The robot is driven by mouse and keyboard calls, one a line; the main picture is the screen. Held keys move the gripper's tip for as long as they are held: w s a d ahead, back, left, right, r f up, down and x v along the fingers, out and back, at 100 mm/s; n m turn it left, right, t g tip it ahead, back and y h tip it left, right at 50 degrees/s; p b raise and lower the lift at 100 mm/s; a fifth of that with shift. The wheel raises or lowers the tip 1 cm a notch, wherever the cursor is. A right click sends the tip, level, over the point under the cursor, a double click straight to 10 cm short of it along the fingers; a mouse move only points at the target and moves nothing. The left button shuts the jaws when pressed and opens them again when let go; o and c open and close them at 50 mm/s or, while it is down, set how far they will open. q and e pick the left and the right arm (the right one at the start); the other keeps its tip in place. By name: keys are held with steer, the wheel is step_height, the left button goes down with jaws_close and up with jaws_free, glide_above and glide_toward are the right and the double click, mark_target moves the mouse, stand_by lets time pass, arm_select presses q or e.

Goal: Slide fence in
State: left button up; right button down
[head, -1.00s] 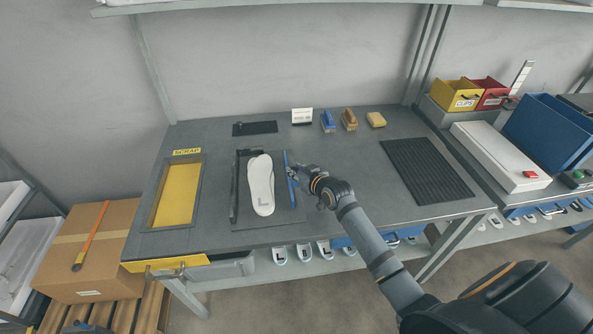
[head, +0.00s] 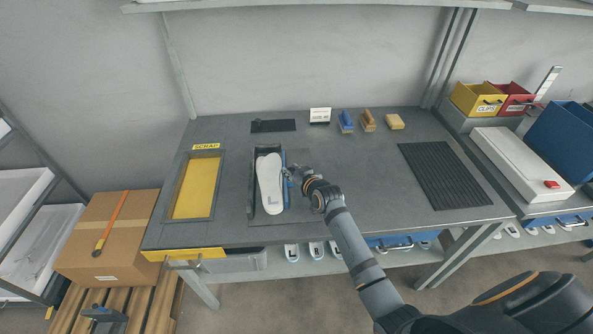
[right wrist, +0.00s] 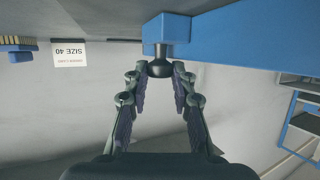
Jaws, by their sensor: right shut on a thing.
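The white insole (head: 269,183), marked L, lies on a dark mat on the bench. A black rail (head: 251,190) stands along its left side. The blue fence (head: 285,192) runs along its right side, very close to it; I cannot tell whether they touch. My right gripper (head: 288,175) is at the fence's right side. My left gripper is not in view.
A yellow scrap tray (head: 193,187) lies to the left. A dark pad (head: 272,126), a size card (head: 320,115), two brushes (head: 346,121) (head: 367,120) and a yellow block (head: 395,122) line the back. A ribbed black mat (head: 443,175) lies to the right, with clear bench between.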

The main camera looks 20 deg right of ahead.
steer(key=c, duration=1.5)
jaws_free()
steer(key=shift+a, duration=0.15)
steer(key=o, duration=0.4)
steer(key=shift+w+a, duration=0.1)
steer(key=shift+a, duration=0.1)
steer(key=shift+s+d+r, duration=0.1)
steer(key=shift+s+d, duration=0.1)
steer(key=shift+s, duration=0.1)
steer(key=v, duration=1.1)
steer(key=shift+s+r, duration=0.15)
steer(key=shift+r, duration=0.05)
